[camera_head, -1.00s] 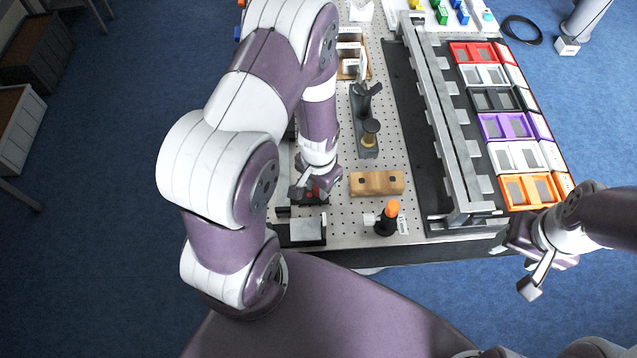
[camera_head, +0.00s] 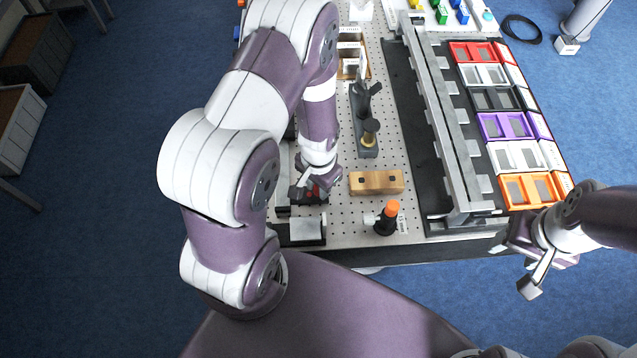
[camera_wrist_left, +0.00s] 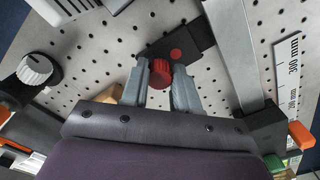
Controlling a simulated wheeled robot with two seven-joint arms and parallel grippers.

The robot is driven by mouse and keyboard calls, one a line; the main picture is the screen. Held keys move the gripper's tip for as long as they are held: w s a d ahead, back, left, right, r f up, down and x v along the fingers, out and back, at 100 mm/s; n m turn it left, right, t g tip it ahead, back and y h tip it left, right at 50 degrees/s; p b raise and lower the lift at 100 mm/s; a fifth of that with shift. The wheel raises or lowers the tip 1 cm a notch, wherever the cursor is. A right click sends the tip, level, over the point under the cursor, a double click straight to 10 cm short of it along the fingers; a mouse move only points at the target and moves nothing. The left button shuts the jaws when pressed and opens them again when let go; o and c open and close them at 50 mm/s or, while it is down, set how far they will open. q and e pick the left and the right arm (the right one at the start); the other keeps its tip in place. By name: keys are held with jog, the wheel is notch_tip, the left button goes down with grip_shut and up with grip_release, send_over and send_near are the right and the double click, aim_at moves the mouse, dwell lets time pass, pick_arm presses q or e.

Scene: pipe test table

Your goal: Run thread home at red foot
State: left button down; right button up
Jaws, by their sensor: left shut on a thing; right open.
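The red foot (camera_wrist_left: 160,74) is a ribbed red knob at the end of a dark block marked with a red dot (camera_wrist_left: 176,54). In the left wrist view my left gripper (camera_wrist_left: 159,84) has its two grey fingers on either side of the red knob, shut on it. In the head view my left gripper (camera_head: 312,187) is low over the near left part of the pegboard, by the dark block (camera_head: 308,197), and the arm hides part of it. My right gripper (camera_head: 532,272) is open and empty, off the table's near right corner.
A wooden block (camera_head: 376,182) and a black post with an orange cap (camera_head: 392,207) stand right of my left gripper. A dark clamp-like tool (camera_head: 368,125) is behind them. A long metal rail (camera_head: 445,125) and coloured trays (camera_head: 507,125) fill the right side.

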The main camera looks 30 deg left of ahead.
pick_arm(q)
jog(key=shift+f, duration=0.4)
dwell(0.3)
jog(key=c, duration=1.7)
grip_release()
grip_shut()
jog(key=m, duration=0.3)
jog(key=shift+r+m, duration=0.1)
jog(key=shift+m, duration=1)
jog(key=m, duration=0.2)
jog(key=shift+a+m+p, duration=0.1)
jog(key=shift+m+p, duration=0.2)
jog(key=shift+m, duration=1.3)
